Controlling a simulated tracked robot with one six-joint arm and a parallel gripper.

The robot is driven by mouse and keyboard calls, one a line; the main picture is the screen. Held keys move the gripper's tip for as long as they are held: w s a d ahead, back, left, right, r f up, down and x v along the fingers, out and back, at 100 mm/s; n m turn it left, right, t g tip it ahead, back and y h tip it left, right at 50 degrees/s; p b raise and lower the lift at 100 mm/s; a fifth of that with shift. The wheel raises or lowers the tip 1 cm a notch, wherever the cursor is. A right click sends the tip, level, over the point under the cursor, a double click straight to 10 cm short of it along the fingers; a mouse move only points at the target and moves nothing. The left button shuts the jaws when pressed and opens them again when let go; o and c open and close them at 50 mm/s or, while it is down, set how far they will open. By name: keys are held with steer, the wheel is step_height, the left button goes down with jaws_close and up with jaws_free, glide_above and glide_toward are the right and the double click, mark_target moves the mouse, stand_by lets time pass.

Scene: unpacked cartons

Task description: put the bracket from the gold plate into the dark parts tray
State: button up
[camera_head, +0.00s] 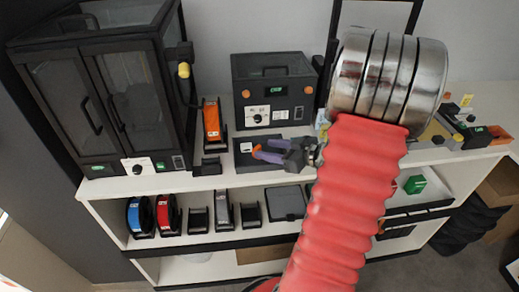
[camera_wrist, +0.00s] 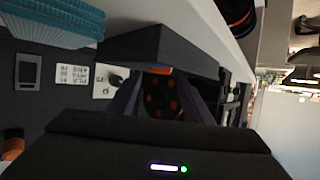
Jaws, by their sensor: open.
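My gripper (camera_head: 262,154) has purple fingers and hangs at the dark tray (camera_head: 243,160), a low black box with a white label at the bench's front. In the wrist view, my gripper (camera_wrist: 160,88) has its two purple fingers spread apart, with a dark block-like wall (camera_wrist: 140,43), probably the tray, just beyond them. A bit of orange shows between the fingertips; I cannot tell whether it is the bracket or part of the fingers. A yellowish surface (camera_head: 432,130) right of my arm may be the gold plate, partly hidden. I cannot make out a bracket on it.
A dark glass-doored cabinet (camera_head: 110,100) stands at the left. A black box with a small display (camera_head: 272,90) stands behind the tray, and an orange holder (camera_head: 212,122) left of it. My red arm hides the bench's middle right.

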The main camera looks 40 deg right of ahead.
steer(key=v, duration=0.6)
steer(key=shift+s+r, duration=0.15)
steer(key=shift+s, duration=0.1)
stand_by(0.5)
steer(key=shift+w+r, duration=0.1)
steer(key=shift+w, duration=0.05)
steer(key=w+r+g+h, duration=0.1)
steer(key=w+r+h, duration=0.4)
steer(key=w+r, duration=0.25)
steer(key=a+r+m+g+h, duration=0.2)
steer(key=a+r+m+h, duration=0.1)
steer(key=a+r, duration=0.2)
steer(key=s+a+g+y, duration=0.1)
steer(key=s+a, duration=0.3)
steer(key=a, duration=0.5)
steer(key=s+a+f+g+y, duration=0.1)
steer(key=s+a+g+y, duration=0.1)
steer(key=s+a, duration=0.3)
steer(key=s+a+g+y, duration=0.1)
steer(key=s+a, duration=0.4)
steer(key=a, duration=0.9)
steer(key=shift+s+f+n+g+y, duration=0.15)
steer(key=shift+f+n+g+y, duration=0.25)
steer(key=shift+y, duration=0.4)
